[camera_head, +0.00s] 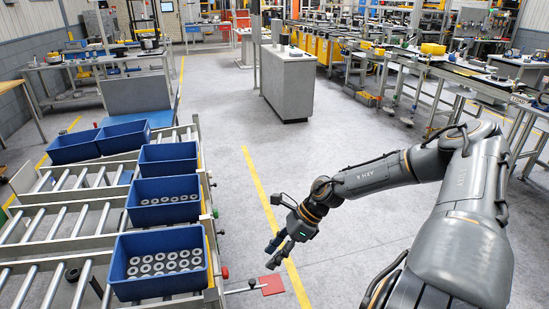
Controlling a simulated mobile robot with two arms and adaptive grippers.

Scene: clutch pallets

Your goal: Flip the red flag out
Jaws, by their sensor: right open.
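A red flag (271,285), a small flat square plate, sits at the end of a short metal rod at the front right corner of the roller rack. It stands out to the right of the rack, over the yellow floor line. My right gripper (272,254) is just above and behind the flag, pointing down and left. It is open and empty, apart from the flag. My left gripper is not in view.
The roller rack (58,222) on the left carries blue bins; the nearest bin (118,270) and the one behind it (131,213) hold several metal rings. A grey cabinet (287,88) stands farther back. The middle floor is clear.

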